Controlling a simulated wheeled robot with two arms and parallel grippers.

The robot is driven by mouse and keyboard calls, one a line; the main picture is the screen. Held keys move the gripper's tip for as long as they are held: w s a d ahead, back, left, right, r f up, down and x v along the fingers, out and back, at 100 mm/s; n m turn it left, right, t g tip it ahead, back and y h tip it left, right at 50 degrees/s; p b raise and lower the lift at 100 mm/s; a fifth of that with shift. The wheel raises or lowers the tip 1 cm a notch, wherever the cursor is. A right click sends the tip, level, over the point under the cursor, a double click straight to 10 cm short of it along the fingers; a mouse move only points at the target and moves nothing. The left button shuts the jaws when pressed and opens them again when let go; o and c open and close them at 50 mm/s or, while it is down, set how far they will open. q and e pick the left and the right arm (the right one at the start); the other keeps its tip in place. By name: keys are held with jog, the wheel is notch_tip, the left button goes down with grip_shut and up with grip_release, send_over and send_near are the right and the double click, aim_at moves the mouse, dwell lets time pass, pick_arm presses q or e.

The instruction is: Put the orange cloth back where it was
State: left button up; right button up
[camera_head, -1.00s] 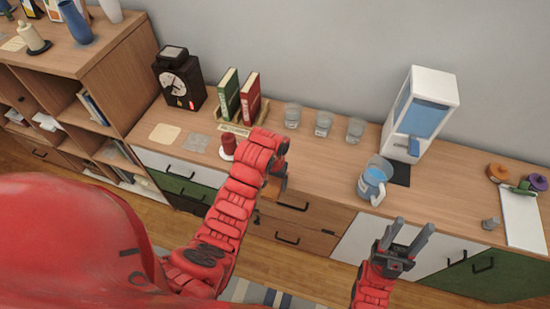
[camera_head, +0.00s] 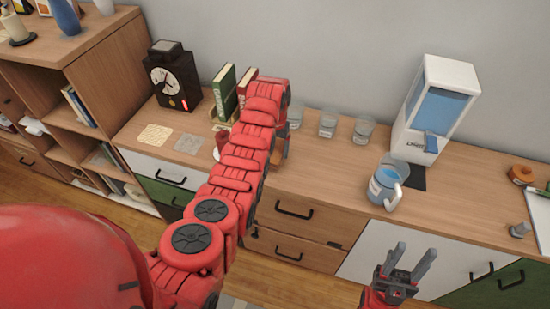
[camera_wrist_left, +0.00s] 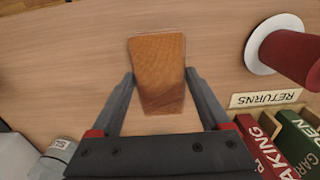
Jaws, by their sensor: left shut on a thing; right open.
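The orange cloth (camera_wrist_left: 158,70) shows in the left wrist view as an orange-brown, textured, folded piece between the two fingers. My left gripper (camera_wrist_left: 160,78) is shut on it, above or at the wooden counter top; I cannot tell whether the cloth touches the wood. In the head view my left arm hides most of that gripper and the cloth. My right gripper (camera_head: 408,262) is open and empty, in front of the cabinet's front edge at the lower right.
A red cylinder on a white disc (camera_wrist_left: 286,50), a RETURNS sign (camera_wrist_left: 267,98) and books (camera_head: 224,92) stand close by the left gripper. Glasses (camera_head: 328,124), a blue jug (camera_head: 385,187) and a dispenser (camera_head: 435,108) stand to the right. Two flat squares (camera_head: 155,135) lie left.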

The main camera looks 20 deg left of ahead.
aim_at(275, 150)
pick_arm(q)
jog(key=shift+f+p, duration=0.55)
jog(key=shift+f, duration=1.1)
jog(key=shift+w+f, duration=0.1)
jog(key=shift+f, duration=0.05)
jog(key=shift+f, duration=0.1)
jog(key=o, duration=1.3)
